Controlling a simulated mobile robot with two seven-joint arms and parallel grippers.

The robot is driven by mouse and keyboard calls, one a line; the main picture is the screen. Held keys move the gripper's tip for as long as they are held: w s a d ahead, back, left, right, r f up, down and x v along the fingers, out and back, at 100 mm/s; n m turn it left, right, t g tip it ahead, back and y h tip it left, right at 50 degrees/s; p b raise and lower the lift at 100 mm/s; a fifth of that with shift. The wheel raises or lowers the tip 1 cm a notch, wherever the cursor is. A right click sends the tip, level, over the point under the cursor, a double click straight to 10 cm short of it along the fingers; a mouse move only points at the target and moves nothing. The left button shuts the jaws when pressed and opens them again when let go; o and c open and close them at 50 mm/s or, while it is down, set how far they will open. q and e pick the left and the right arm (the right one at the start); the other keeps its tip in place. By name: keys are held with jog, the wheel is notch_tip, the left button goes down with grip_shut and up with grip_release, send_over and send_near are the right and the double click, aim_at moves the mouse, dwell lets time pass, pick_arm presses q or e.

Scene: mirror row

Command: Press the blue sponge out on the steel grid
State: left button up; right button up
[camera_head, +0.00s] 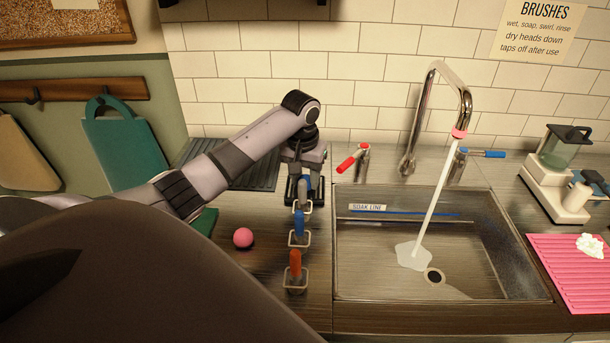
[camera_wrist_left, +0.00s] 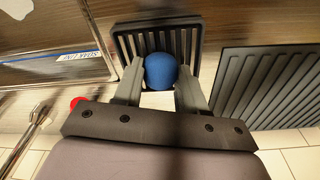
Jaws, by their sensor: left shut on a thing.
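My left gripper (camera_head: 304,181) is at the counter left of the sink, behind the row of brushes. In the left wrist view its two fingers (camera_wrist_left: 161,76) are shut on a round blue sponge (camera_wrist_left: 161,69), one finger on each side. The sponge appears over a dark slotted grid (camera_wrist_left: 128,44), which extends past it on the far side. I cannot tell whether the sponge touches the grid. In the head view the gripper and a brush hide most of the sponge and grid. My right gripper is not in view.
Brushes with blue (camera_head: 299,223) and orange (camera_head: 295,263) handles stand in wire holders in front of the gripper. A pink ball (camera_head: 243,237) lies left of them. Water runs from the tap (camera_head: 432,110) into the sink (camera_head: 375,285). A pink mat (camera_head: 560,262) lies right.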

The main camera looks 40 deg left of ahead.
pick_arm(q)
jog(key=shift+r+p, duration=0.5)
jog(key=shift+r, duration=2.9)
